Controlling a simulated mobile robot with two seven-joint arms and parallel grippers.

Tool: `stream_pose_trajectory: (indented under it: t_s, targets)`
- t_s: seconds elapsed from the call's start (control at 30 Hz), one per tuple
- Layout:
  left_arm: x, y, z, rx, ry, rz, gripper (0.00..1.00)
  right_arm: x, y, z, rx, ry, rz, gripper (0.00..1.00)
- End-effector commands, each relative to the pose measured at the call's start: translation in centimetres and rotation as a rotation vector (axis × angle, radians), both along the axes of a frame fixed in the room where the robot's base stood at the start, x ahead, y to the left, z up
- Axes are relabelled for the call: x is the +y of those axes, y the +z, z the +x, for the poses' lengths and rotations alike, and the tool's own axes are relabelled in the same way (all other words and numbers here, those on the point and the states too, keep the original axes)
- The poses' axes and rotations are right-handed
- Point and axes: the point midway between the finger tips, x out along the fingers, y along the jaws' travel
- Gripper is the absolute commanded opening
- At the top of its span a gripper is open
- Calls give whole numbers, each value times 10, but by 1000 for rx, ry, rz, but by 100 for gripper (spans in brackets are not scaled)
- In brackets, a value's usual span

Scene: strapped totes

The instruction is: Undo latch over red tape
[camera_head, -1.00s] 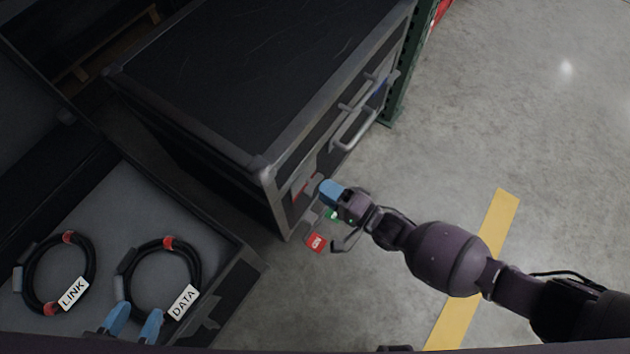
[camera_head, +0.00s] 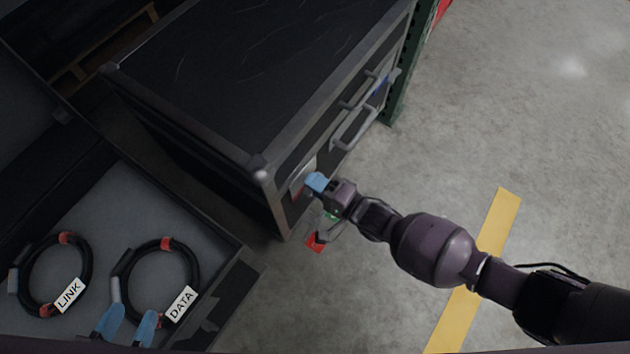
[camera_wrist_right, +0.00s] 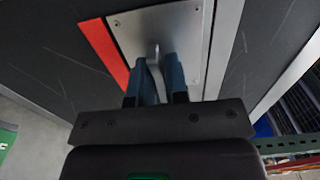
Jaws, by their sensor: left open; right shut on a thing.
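The dark case (camera_head: 240,75) stands with its front side facing right. On that side a metal latch plate (camera_head: 307,172) sits beside a strip of red tape (camera_head: 298,187). In the right wrist view the latch plate (camera_wrist_right: 190,30) lies just right of the red tape (camera_wrist_right: 104,52). My right gripper (camera_head: 316,182) is at the latch. In the wrist view its blue fingers (camera_wrist_right: 160,82) are shut on the grey latch lever (camera_wrist_right: 154,58), which stands out from the plate. My left gripper (camera_head: 128,325) is open at the lower left, over the open case.
The open case (camera_head: 225,290) at lower left holds two black cable coils, labelled LINK (camera_head: 68,295) and DATA (camera_head: 181,303). A handle (camera_head: 355,125) sticks out from the dark case's side. A red tag (camera_head: 316,243) shows below my right gripper. Floor at right is clear.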

Motion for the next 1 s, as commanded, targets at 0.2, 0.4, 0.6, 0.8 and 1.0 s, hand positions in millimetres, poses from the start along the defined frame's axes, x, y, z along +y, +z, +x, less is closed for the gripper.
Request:
stream_pose_trajectory:
  t_s: [0.2,0.4,0.6,0.8,1.0]
  targets:
    - [0,0,-1,2,1,1,43,0,0,0,-18,0,-11,0]
    - [0,0,-1,3,1,1,43,0,0,0,-89,1,-58,0]
    - [0,0,-1,5,0,2,43,1,0,0,-218,0,-143,0]
    - [0,-1,-2,11,-3,4,43,0,0,0,-375,-1,-248,0]
    - [0,-1,-2,15,-9,6,43,0,0,-1,-533,0,-355,0]
